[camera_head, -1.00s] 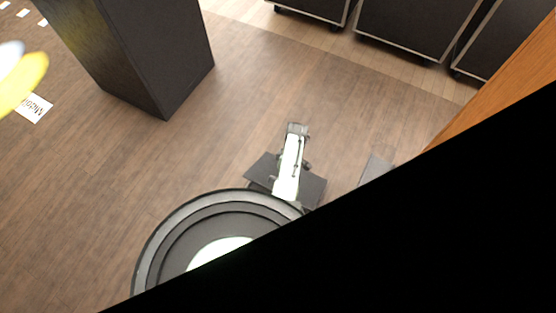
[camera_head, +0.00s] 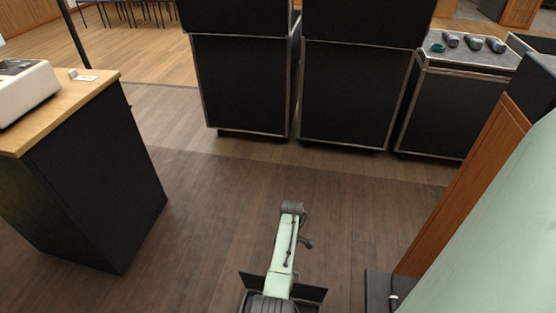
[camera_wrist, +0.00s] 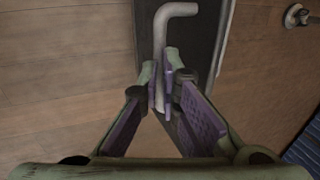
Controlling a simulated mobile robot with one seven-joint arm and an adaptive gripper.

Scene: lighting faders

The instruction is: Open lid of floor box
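In the wrist view, a grey bent rod (camera_wrist: 176,9), shaped like a hooked handle, stands out over a dark strip (camera_wrist: 205,40) with a paler edge, set against brown wood-look floor. My gripper (camera_wrist: 161,82) has green fingers with purple pads. Its fingertips are close together on either side of the rod's lower part and appear shut on it. The rod's lower end is partly hidden by the fingers. In the head view, a dark flat piece (camera_head: 376,282) at the lower right may be the floor box; I cannot be sure. My gripper cannot be made out there.
Large black cases (camera_head: 240,85) stand along the back. A black-sided counter (camera_head: 95,185) with a wooden top is at left. A wooden panel (camera_head: 465,195) rises at right. A round metal fitting (camera_wrist: 297,16) shows at the wrist view's upper right.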

